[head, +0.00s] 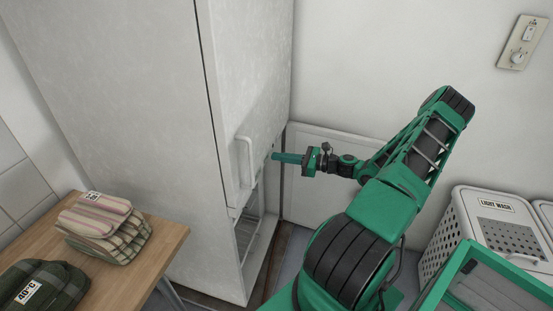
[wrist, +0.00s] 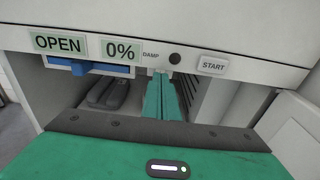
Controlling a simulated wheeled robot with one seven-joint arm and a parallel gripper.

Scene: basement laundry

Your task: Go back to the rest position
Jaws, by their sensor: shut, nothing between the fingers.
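My gripper (head: 275,157) is at the front of the tall white cabinet (head: 175,110), just right of its white vertical handle (head: 243,165). In the wrist view its two green fingers (wrist: 160,80) are together, with nothing between them. They point at the lower edge of a white panel, between the DAMP label and the START button (wrist: 213,65). I cannot tell whether the fingertips touch the panel. The panel also has an OPEN sign (wrist: 60,43), a 0% sign (wrist: 121,49) and a blue bar (wrist: 90,68).
An open bay below the panel holds dark items (wrist: 107,92). A wooden table (head: 155,240) at left carries a striped folded stack (head: 105,225) and dark folded cloth (head: 45,290). A white LIGHT WASH hamper (head: 450,245) stands at right. A wall is close behind my arm.

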